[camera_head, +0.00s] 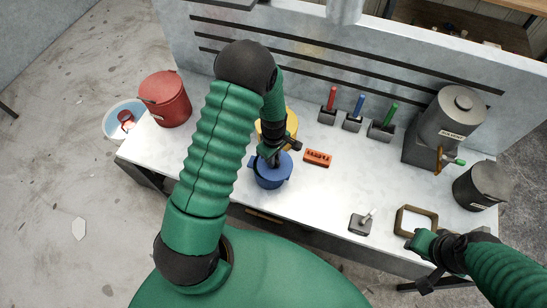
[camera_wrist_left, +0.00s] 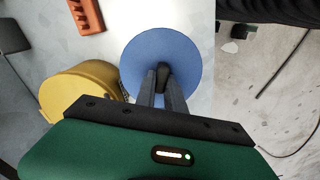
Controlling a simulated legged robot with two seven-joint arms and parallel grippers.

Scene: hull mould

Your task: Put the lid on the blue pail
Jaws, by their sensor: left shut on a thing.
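The blue pail (camera_head: 271,182) stands on the white bench near its front edge, partly behind my left arm. My left gripper (camera_head: 272,158) is directly over it, pointing down. In the left wrist view, my left gripper (camera_wrist_left: 163,78) is shut on the dark knob of a round blue lid (camera_wrist_left: 140,62). The lid is roughly level and hides the pail below it in that view. I cannot tell whether the lid touches the pail's rim. My right gripper (camera_head: 428,264) is at the front right of the bench, away from the pail; its jaws are not clear.
A yellow pot (camera_head: 288,121) stands just behind the pail, and an orange block (camera_head: 317,158) lies to its right. A red bucket (camera_head: 164,100) is at the left end. Coloured-handled tools (camera_head: 354,119), a grey machine (camera_head: 447,120) and a wooden frame (camera_head: 415,209) are farther right.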

